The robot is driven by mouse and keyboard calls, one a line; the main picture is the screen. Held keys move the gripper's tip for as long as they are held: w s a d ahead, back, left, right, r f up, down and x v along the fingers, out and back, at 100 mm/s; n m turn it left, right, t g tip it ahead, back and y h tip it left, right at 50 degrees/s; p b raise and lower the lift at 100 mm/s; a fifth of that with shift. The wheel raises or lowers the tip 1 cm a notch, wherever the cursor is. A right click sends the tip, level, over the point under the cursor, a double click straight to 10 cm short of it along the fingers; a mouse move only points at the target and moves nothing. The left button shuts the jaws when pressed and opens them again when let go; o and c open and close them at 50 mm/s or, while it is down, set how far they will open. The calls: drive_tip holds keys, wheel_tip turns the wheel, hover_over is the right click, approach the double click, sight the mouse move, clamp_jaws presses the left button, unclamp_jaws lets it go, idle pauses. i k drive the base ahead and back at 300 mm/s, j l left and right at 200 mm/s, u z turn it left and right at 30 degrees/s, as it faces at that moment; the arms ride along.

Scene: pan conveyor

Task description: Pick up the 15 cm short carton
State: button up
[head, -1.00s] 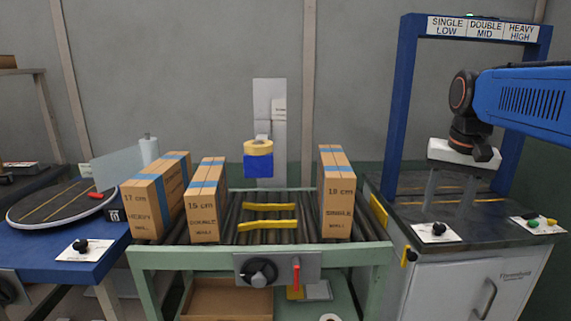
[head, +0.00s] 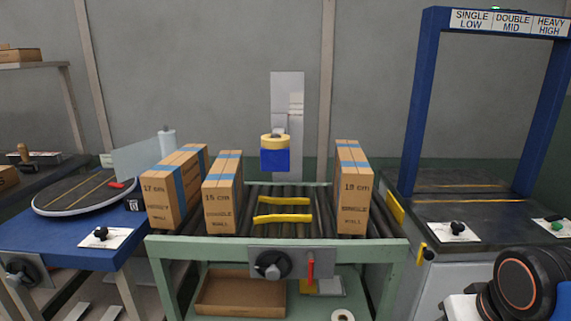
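The 15 cm short carton (head: 219,206) stands upright on the roller conveyor, left of the middle. It is brown with blue tape over its top and dark print on its front. My gripper is out of view; only a dark round joint and a white part of my arm show at the lower right corner. Nothing touches the short carton except the rollers and perhaps its neighbour.
Yellow guides (head: 284,209) lie on the rollers between the cartons. A tape dispenser (head: 275,153) hangs behind. A control knob panel (head: 290,264) is on the conveyor's green front rail. A turntable (head: 75,196) is at left, a blue gate frame (head: 420,110) at right.

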sight(222, 190)
drive_tip(key=j+u, duration=0.15)
drive_tip(key=u, duration=0.25)
drive_tip(key=i+j+u, duration=0.1)
drive_tip(key=u, duration=0.3)
